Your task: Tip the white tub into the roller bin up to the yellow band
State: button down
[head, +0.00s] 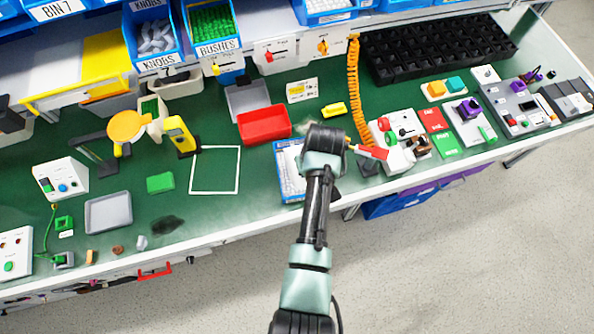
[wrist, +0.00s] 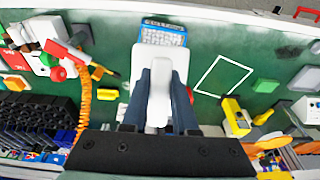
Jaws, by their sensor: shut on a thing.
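My gripper (wrist: 158,85) is shut on the white tub (wrist: 160,58), which sits between its two fingers in the wrist view. In the head view my wrist hides the tub and the fingertips. The roller bin (head: 278,148) is a blue-edged box with pale pieces in it, at the table's front edge just left of my arm. It also shows in the wrist view (wrist: 164,22), just past the tub's far edge. I cannot tell how far the tub is tilted. I cannot make out the yellow band in either view.
A red tray (head: 264,124) stands behind the roller bin. A white square outline (head: 216,170) on the green mat is empty. A white device (head: 400,152) with an orange coiled cord (head: 355,95) stands right of my wrist. A yellow device (head: 180,135) stands at left.

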jog(key=shift+w+r, duration=0.1)
jog(key=shift+r, duration=0.05)
jog(key=shift+w+a+r+g, duration=0.15)
jog(key=shift+w+r+g, duration=0.2)
jog(key=shift+r+g, duration=0.1)
dwell(0.3)
dwell(1.0)
jog(key=shift+w+r+g+h, duration=0.25)
jog(key=shift+w+h, duration=0.05)
jog(key=shift+w+a+r, duration=0.1)
dwell(0.7)
jog(key=shift+w+r, duration=0.1)
dwell(0.6)
